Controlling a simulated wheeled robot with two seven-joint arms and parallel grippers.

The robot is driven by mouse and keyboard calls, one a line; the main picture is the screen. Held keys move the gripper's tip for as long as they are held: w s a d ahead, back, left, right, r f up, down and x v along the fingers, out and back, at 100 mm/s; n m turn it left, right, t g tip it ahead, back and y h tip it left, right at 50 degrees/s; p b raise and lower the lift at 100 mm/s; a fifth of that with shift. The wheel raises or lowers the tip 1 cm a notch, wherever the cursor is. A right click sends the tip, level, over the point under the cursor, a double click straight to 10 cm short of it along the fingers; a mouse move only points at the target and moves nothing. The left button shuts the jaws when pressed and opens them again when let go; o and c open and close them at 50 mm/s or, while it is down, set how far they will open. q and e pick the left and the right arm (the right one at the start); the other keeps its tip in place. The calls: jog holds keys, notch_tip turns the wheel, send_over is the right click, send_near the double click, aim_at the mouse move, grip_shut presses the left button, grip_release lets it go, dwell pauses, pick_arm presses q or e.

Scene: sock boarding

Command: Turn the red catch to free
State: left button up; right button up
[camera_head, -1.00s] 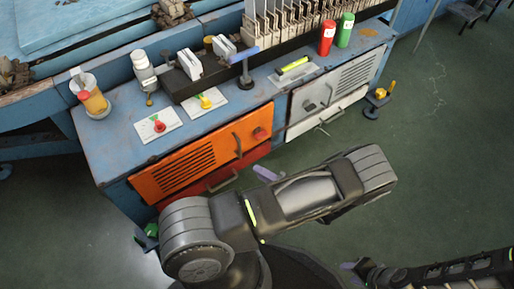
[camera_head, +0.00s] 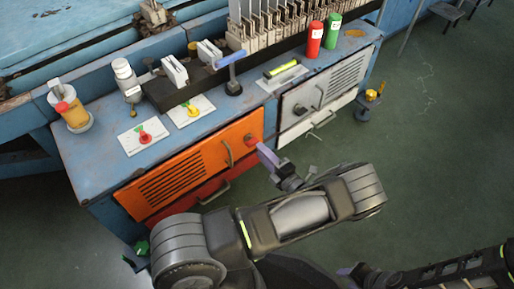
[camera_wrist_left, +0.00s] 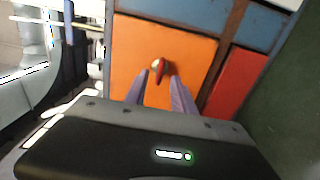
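The red catch (camera_head: 252,143) is on the right part of the orange door (camera_head: 188,172), on the front of the blue bench. In the left wrist view the catch (camera_wrist_left: 161,70) is a small red lever with a pale spot at its upper left. It stands slightly tilted. My left gripper (camera_head: 262,150) is at the catch. In the left wrist view its purple fingers (camera_wrist_left: 159,79) are apart, one on each side of the catch. I cannot tell whether they touch it. My right gripper (camera_head: 347,270) is low in the head view, mostly hidden.
A curved handle (camera_head: 228,154) is left of the catch on the orange door. A grey door (camera_head: 298,104) is to the right. The bench top holds red (camera_head: 314,40) and green (camera_head: 333,31) cylinders and labelled knobs.

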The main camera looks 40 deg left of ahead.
pick_arm(q)
jog(key=shift+x, duration=1.7)
jog(key=shift+c, duration=0.3)
grip_shut()
